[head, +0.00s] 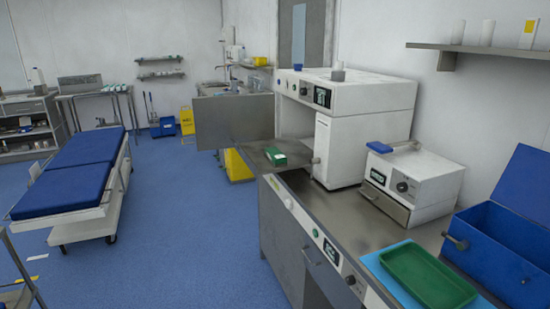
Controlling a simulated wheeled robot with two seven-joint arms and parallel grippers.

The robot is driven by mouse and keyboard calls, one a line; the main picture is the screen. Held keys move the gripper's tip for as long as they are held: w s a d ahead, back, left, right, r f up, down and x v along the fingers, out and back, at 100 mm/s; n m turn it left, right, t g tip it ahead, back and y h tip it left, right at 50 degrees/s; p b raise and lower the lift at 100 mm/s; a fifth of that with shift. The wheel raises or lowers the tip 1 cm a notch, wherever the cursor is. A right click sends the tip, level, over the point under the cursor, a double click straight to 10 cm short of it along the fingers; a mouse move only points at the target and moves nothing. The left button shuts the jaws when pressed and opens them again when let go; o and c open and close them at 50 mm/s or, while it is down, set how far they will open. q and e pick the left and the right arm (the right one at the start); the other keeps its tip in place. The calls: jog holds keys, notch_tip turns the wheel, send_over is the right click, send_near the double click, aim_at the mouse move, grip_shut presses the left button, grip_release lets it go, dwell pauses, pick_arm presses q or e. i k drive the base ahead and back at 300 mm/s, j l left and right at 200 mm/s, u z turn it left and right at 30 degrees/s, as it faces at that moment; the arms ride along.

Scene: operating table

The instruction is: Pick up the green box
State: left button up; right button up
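Neither of my grippers shows in the head view, so nothing is seen holding or touching the box.
A smaller white device (412,183), a green tray (428,277) and an open blue case (510,240) occupy the right. Blue floor is clear left of the counter.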

aim_at(276, 158)
jog(key=i+j+z, duration=0.1)
jog(key=i, duration=0.35)
jog(key=i+j+z, duration=0.15)
jog(key=i, duration=0.3)
jog(key=i+j+z, duration=0.1)
jog(key=i+j, duration=0.15)
jog(key=i, duration=0.15)
